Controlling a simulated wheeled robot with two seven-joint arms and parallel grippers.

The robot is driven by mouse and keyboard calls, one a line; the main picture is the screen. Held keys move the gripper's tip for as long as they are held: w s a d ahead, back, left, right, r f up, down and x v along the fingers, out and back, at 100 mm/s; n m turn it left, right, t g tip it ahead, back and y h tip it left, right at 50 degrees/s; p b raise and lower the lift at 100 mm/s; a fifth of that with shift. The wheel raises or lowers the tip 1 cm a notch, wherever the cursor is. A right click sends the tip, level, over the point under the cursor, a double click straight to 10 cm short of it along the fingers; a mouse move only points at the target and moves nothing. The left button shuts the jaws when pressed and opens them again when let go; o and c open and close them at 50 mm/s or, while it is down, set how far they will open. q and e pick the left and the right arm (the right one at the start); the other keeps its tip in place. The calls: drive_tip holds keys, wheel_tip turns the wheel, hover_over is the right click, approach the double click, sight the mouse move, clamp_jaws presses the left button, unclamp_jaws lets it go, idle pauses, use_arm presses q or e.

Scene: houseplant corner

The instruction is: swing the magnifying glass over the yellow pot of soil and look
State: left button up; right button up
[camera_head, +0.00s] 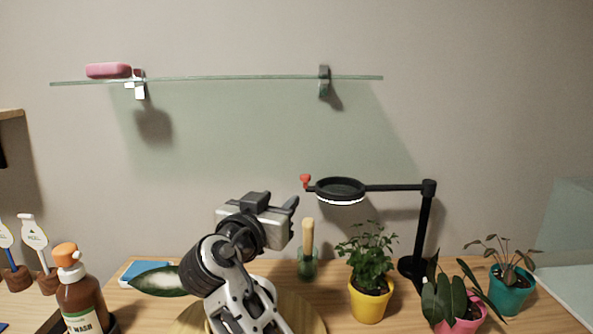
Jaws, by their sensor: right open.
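The magnifying glass (341,187) is a round black ring with a white-lit underside and a red knob at its left end. Its horizontal arm joins a black post on the right. The ring hangs above and a little left of a yellow pot (370,304) holding a leafy green plant. A small yellow edge shows low beside my arm; I cannot tell what it belongs to. My right gripper (276,205) is open and empty, left of and a little below the red knob, apart from it. My left gripper is out of view.
A round wooden board (303,311) lies partly behind my right arm. A green glass (308,266) with a wooden-handled tool stands behind it. Pink (461,317) and teal (512,290) potted plants are at right, a brown bottle (83,300) at left. A glass shelf (230,78) is above.

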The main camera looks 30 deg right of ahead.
sight(304, 177)
drive_tip(key=p+x, duration=0.1)
drive_tip(key=x, duration=1.4)
drive_tip(key=shift+s+d+p, duration=0.15)
drive_tip(key=shift+p, duration=0.15)
clamp_jaws()
